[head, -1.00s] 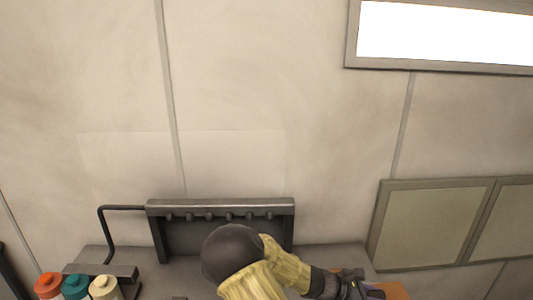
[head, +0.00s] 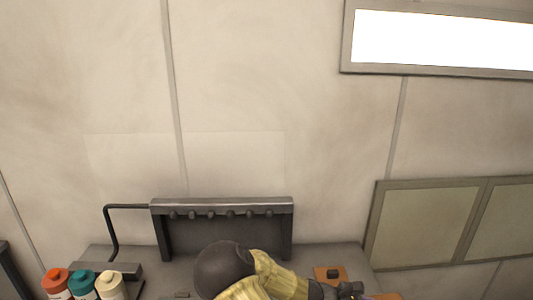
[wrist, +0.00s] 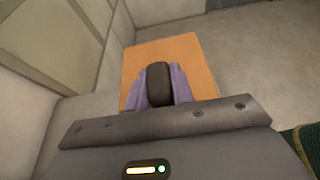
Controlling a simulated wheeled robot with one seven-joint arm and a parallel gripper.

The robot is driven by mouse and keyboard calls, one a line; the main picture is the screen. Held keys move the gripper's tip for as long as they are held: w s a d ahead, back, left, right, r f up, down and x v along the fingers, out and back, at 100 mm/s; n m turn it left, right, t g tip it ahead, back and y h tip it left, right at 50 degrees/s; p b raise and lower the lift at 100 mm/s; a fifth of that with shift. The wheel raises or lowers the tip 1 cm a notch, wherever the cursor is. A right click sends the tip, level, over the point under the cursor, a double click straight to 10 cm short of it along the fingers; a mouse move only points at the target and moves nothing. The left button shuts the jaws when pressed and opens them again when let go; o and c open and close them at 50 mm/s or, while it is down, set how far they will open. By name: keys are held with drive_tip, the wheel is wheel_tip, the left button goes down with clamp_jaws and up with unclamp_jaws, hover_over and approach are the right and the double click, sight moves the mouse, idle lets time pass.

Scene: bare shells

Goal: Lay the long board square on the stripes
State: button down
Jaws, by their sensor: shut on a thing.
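An orange board (wrist: 190,62) with a dark upright knob (wrist: 159,84) fills the middle of the wrist view. My gripper (wrist: 160,90) has its purple fingers on both sides of the knob and is shut on it. In the head view my gripper (head: 350,290) is at the bottom edge, partly cut off. An orange patch with a dark knob (head: 333,273) shows beside it, and more orange (head: 386,296) shows to its right. I cannot tell whether these are one board. No stripes can be made out.
A dark rack with pegs (head: 222,207) stands at the back of the grey worktop (head: 180,280). Red, teal and cream bottles (head: 83,285) stand at the left. Framed panels (head: 425,225) are on the wall at right. A pale floor or surface (wrist: 255,55) lies beyond the board.

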drive_tip(key=w+a+f+n+t+y+b, duration=0.1)
drive_tip(key=a+f+n+t+y+b, duration=0.1)
drive_tip(key=f, duration=0.5)
drive_tip(key=w+a+f+n+t+y+b, duration=0.1)
drive_tip(key=a+f+n+t+y+b, duration=0.1)
drive_tip(key=a+f+n+t, duration=0.3)
drive_tip(key=w+a+f+n+t+y+b, duration=0.2)
drive_tip(key=a+f+n+t+b, duration=0.1)
drive_tip(key=f, duration=0.8)
drive_tip(key=shift+a+f+n+t+y, duration=0.2)
drive_tip(key=shift+a+n+t+y, duration=0.25)
drive_tip(key=shift+n, duration=0.35)
drive_tip(key=shift+w+a+f+n+t+y+b, duration=0.1)
drive_tip(key=shift+w+a+n+t+y+b, duration=0.3)
drive_tip(key=shift+n+y, duration=0.4)
drive_tip(key=n+y, duration=0.1)
drive_tip(key=w+a+n+t+y+b, duration=0.1)
drive_tip(key=shift+r+y, duration=0.35)
drive_tip(key=shift+w+a+r+n+y+b, duration=0.1)
drive_tip(key=shift+a+r+n+y+b, duration=0.2)
drive_tip(key=shift+n+y, duration=0.25)
drive_tip(key=shift+a+r+n+y+b, duration=0.15)
drive_tip(key=shift+a+r+n+y, duration=0.1)
drive_tip(key=shift+r+n+y, duration=0.25)
drive_tip(key=shift+w+f, duration=0.1)
drive_tip(key=shift+f, duration=0.05)
drive_tip(key=shift+s+d, duration=0.1)
drive_tip(key=shift+s, duration=0.1)
